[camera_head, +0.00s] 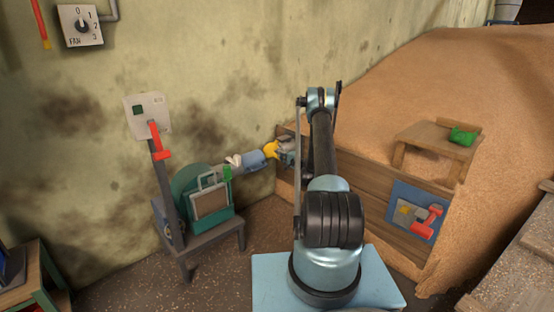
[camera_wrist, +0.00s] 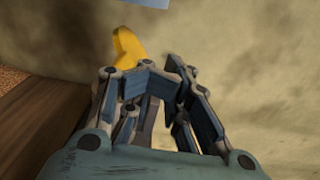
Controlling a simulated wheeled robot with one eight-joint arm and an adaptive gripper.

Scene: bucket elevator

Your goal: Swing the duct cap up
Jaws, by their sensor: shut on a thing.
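A short blue duct (camera_head: 252,160) sticks out near the wall in the middle of the head view. A yellow piece (camera_head: 271,150), seemingly the duct cap or its handle, sits at its right end. My gripper (camera_head: 283,147) reaches to this yellow piece and is shut on it. In the wrist view the yellow piece (camera_wrist: 128,47) shows just beyond the fingers of my gripper (camera_wrist: 150,72), on their left side. The exact contact is partly hidden by the fingers. A sliver of blue (camera_wrist: 155,3) shows at the top edge there.
A green machine (camera_head: 212,197) on a stand and a grey post with a red lever (camera_head: 159,140) stand left of the duct. A wooden bin wall (camera_head: 370,190) holding grain (camera_head: 430,80) runs to the right. A fan dial (camera_head: 82,26) hangs on the wall.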

